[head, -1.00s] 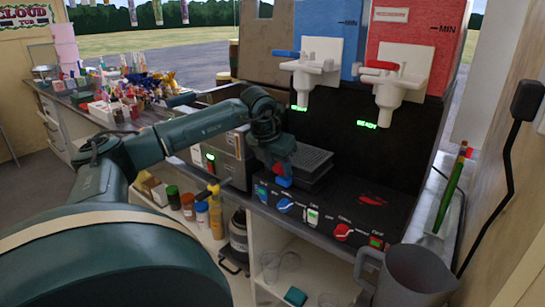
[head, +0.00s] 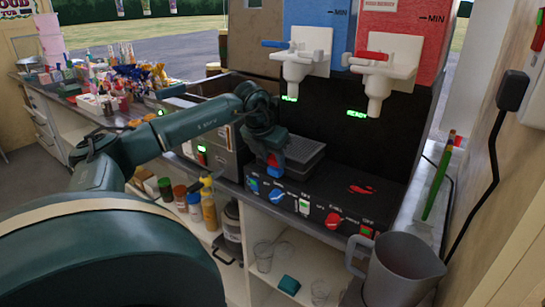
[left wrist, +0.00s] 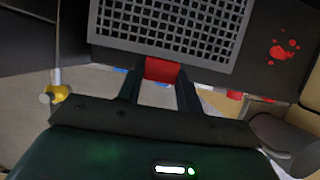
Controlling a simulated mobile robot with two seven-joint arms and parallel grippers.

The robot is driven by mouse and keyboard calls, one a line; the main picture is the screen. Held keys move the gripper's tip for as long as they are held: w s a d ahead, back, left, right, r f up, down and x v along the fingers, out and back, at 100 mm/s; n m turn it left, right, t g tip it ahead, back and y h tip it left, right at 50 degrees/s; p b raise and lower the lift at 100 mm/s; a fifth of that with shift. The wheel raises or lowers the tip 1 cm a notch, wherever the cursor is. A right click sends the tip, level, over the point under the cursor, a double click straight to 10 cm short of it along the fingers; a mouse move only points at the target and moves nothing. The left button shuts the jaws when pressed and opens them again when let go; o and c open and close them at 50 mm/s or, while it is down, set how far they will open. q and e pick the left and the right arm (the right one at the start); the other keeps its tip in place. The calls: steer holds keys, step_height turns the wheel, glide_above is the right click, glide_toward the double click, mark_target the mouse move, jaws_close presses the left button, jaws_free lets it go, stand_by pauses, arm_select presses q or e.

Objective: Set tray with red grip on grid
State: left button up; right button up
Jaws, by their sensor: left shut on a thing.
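My left gripper (head: 274,162) is shut on the red grip of a dark tray, at the front of the drinks machine. In the left wrist view the red grip (left wrist: 163,70) sits between the two fingers. The tray (head: 309,158) has a grey mesh top (left wrist: 165,25) and lies roughly level below the blue dispenser's tap. I cannot tell whether its underside touches the black machine base (head: 385,202). The surface under the tray is hidden. My right gripper is not in view.
A red spill (head: 361,189) marks the black base right of the tray. A blue dispenser tap (head: 297,68) and a red one (head: 376,88) hang above. A grey jug (head: 402,272) stands at front right. A metal box (head: 222,152) is close on the left.

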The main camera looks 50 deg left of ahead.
arm_select(q)
steer(key=o, duration=1.2)
steer(key=shift+c, duration=0.2)
steer(key=v, duration=1.3)
steer(key=shift+r, duration=0.1)
steer(key=shift+s, duration=0.1)
